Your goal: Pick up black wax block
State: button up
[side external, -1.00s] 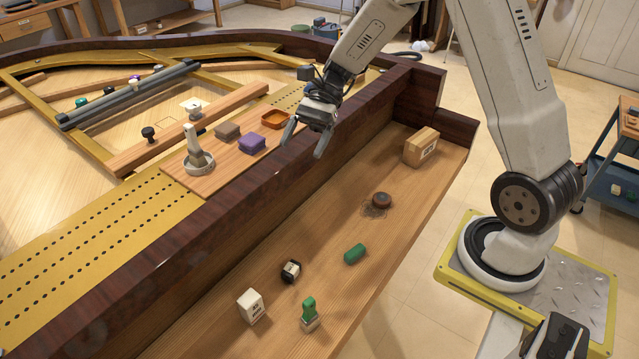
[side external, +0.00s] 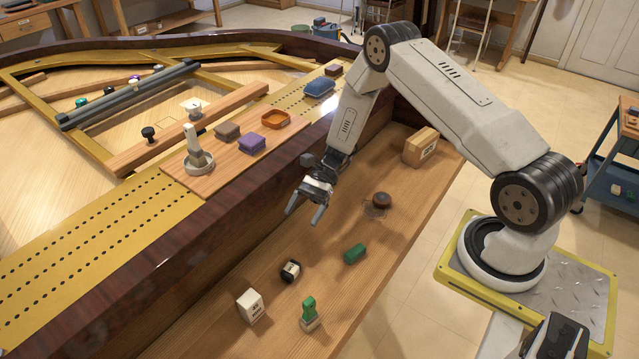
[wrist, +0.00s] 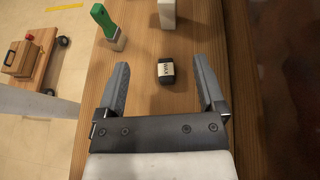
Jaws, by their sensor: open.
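The black wax block (side external: 291,270) is a small black piece with a pale label band, lying on the wooden shelf between the white block and the green cylinder. My gripper (side external: 304,216) is open and empty, above the shelf and up and to the right of the block in the side view. In the wrist view my gripper (wrist: 160,72) has its fingers spread, with the block between their lines. Nothing hides the block.
A tall dark wall (side external: 215,265) borders the shelf.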

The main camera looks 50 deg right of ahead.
send_near(293, 266)
jog(key=x, duration=0.3)
jog(key=shift+w+a, duration=0.1)
jog(key=shift+x, duration=3.85)
grip_shut()
